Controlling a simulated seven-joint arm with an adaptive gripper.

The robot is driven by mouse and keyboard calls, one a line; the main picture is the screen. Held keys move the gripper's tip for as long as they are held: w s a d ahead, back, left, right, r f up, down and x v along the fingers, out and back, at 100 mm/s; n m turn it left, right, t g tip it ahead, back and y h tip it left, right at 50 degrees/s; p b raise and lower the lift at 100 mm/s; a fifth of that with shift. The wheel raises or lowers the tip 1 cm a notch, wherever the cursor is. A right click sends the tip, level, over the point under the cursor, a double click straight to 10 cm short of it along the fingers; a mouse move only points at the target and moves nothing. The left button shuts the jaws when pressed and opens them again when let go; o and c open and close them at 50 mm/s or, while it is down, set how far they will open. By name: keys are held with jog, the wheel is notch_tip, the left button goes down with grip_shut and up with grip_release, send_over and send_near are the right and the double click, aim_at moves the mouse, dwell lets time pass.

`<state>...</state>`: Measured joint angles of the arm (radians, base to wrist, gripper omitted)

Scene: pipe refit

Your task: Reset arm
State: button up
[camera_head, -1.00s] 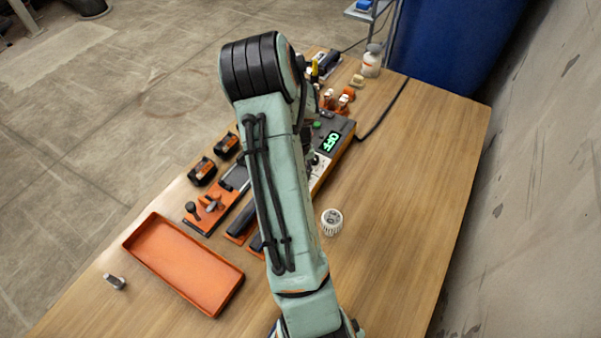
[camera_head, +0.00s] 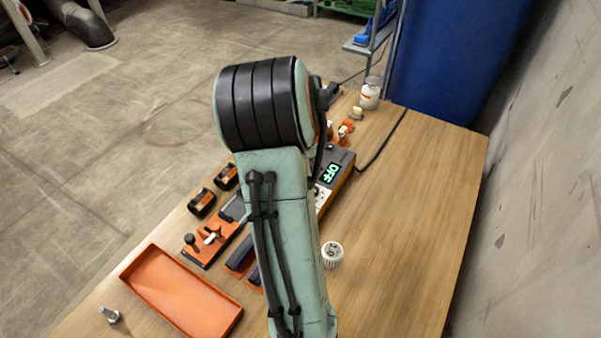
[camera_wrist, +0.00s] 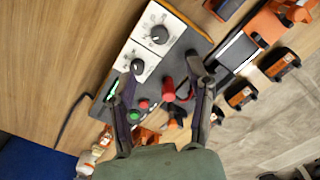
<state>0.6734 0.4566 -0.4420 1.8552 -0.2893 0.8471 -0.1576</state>
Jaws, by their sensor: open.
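My gripper (camera_wrist: 160,85) shows in the wrist view with its two dark fingers spread apart and nothing between them that it grips. It hangs above the control box, with the box's red and green buttons seen between and near the fingers. In the head view my own arm rises through the middle of the picture and hides the gripper. The control box (camera_head: 338,172) stands on the table behind my arm, and its green display reads OFF. White panels with black knobs (camera_wrist: 159,35) show on it in the wrist view.
An empty orange tray (camera_head: 180,292) lies at the table's front left, with a small metal piece (camera_head: 110,314) beside it. Two black-and-orange blocks (camera_head: 202,202) sit along the left edge. A white ribbed cylinder (camera_head: 331,254) stands right of my arm. A white bottle (camera_head: 370,94) stands at the back. The table's right side is clear.

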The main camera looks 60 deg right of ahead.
jog(key=shift+r, duration=0.75)
jog(key=w+a+r+n+t, duration=0.25)
jog(key=w+a+r, duration=0.2)
jog(key=a, duration=0.45)
jog(key=w+a+r+n+t, duration=0.1)
jog(key=w+a+r+n, duration=0.25)
jog(key=a+r, duration=0.35)
jog(key=s+a+f+n+g+y, duration=0.1)
jog(key=s+a+n, duration=0.1)
jog(key=s+a, duration=0.45)
jog(key=s+a+f+n, duration=0.1)
jog(key=s+a+n, duration=0.15)
jog(key=a, duration=0.75)
jog(key=s+f+m+g, duration=0.1)
jog(key=s+f+g, duration=0.1)
jog(key=s, duration=0.5)
jog(key=shift+f+g, duration=0.35)
jog(key=shift+f, duration=0.2)
